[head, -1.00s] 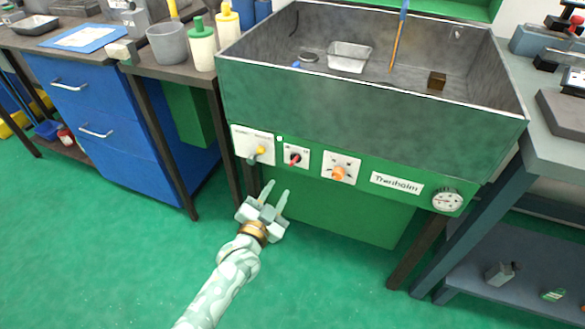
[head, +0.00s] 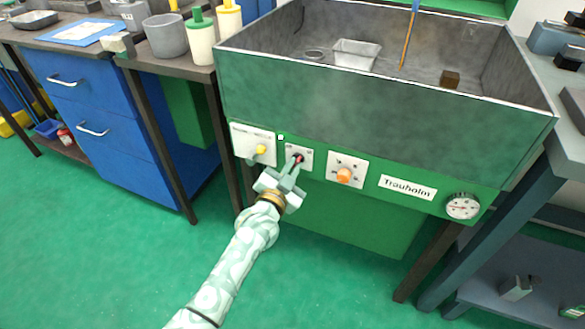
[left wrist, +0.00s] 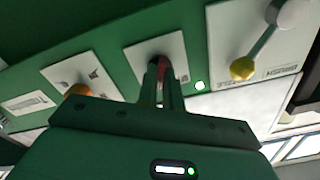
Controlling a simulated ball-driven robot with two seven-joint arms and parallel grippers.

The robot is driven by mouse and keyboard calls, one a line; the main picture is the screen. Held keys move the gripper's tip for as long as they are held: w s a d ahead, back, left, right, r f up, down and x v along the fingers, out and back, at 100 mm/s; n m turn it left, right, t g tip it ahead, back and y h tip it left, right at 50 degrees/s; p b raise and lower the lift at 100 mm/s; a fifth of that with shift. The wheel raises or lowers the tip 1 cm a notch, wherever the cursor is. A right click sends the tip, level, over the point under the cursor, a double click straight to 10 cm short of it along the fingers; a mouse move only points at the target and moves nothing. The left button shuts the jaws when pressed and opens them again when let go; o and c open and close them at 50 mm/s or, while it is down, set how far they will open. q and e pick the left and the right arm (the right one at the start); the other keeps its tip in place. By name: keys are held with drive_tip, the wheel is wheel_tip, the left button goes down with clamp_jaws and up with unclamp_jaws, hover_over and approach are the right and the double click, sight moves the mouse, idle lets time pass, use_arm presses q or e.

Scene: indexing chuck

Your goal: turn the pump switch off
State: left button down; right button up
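The red switch (head: 299,158) sits on a small white plate on the green front panel of the sink unit. Its label is too small to read. My left gripper (head: 295,166) is at this switch, with its fingers close together on either side of it. In the left wrist view the fingers (left wrist: 162,88) reach the plate, with a strip of red (left wrist: 163,66) between them. The fingers hide most of the switch, so its setting cannot be read. A small lit lamp (left wrist: 199,86) shows beside the plate. My right gripper is not in view.
A plate with a yellow-tipped lever (head: 261,149) is left of the switch. An orange knob (head: 344,175) is to its right, then a nameplate (head: 408,187) and a round gauge (head: 462,206). The sink tank (head: 380,110) rises above. Floor in front is clear.

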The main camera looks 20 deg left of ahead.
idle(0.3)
use_arm(q)
drive_tip(key=n+p, duration=0.4)
drive_tip(key=n, duration=0.5)
drive_tip(key=shift+n, duration=1.5)
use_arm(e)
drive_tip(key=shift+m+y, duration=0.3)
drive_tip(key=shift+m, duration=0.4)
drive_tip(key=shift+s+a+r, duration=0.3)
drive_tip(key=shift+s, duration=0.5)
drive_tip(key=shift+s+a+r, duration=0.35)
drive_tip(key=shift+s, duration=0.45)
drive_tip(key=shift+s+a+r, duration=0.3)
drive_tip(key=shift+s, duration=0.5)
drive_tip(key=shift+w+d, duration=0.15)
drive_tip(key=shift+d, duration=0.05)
use_arm(q)
drive_tip(key=c, duration=1.5)
unclamp_jaws()
drive_tip(key=shift+c, duration=0.2)
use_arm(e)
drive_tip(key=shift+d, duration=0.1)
